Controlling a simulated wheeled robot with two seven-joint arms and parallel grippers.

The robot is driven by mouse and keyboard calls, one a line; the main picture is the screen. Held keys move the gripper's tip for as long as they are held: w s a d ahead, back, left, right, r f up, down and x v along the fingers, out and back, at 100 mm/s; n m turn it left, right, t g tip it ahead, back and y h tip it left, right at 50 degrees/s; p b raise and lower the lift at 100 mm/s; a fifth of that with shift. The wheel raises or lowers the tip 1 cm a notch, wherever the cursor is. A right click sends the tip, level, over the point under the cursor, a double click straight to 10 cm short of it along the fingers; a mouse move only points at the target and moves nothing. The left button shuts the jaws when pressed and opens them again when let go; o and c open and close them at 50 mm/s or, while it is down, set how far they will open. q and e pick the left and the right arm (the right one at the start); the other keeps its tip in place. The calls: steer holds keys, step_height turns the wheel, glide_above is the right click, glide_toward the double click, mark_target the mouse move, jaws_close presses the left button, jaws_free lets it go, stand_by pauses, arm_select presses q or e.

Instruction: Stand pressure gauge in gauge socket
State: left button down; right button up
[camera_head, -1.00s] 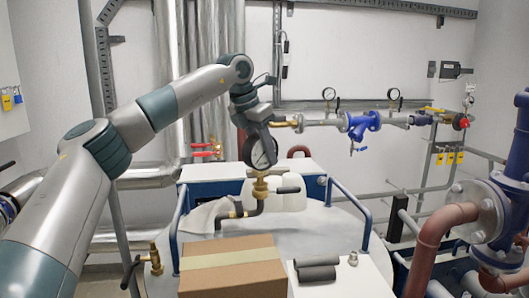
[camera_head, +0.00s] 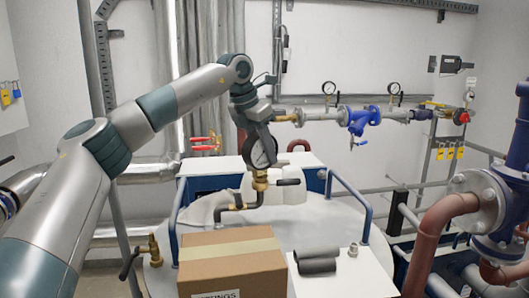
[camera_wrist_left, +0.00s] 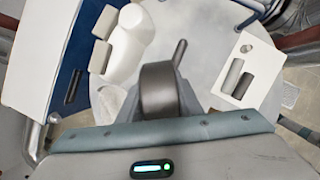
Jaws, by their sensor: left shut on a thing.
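The pressure gauge (camera_head: 262,153), round with a white dial and dark rim, is upright in the head view. My left gripper (camera_head: 262,136) is shut on it from above. In the left wrist view its dark round case (camera_wrist_left: 158,90) sits between the fingers. The gauge socket (camera_head: 260,181) is the brass fitting on top of a bent pipe, directly below the gauge. The gauge's lower end is at the socket's top; I cannot tell whether it is seated in it. My right gripper is not in view.
A cardboard box (camera_head: 230,268) stands in front of the pipe on the round tank top. Dark cylinders (camera_head: 316,260) lie to its right. Blue handrails (camera_head: 350,196) flank the tank. White canisters (camera_head: 300,163) stand behind.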

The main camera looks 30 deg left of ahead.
arm_select(q)
steer(key=c, duration=1.2)
jaws_free()
steer(key=shift+s+a+r, duration=0.1)
steer(key=shift+s+r, duration=0.1)
steer(key=shift+r, duration=0.3)
steer(key=b+v, duration=0.3)
steer(key=v, duration=1.3)
steer(key=shift+s+r, duration=0.25)
steer(key=shift+f, duration=0.15)
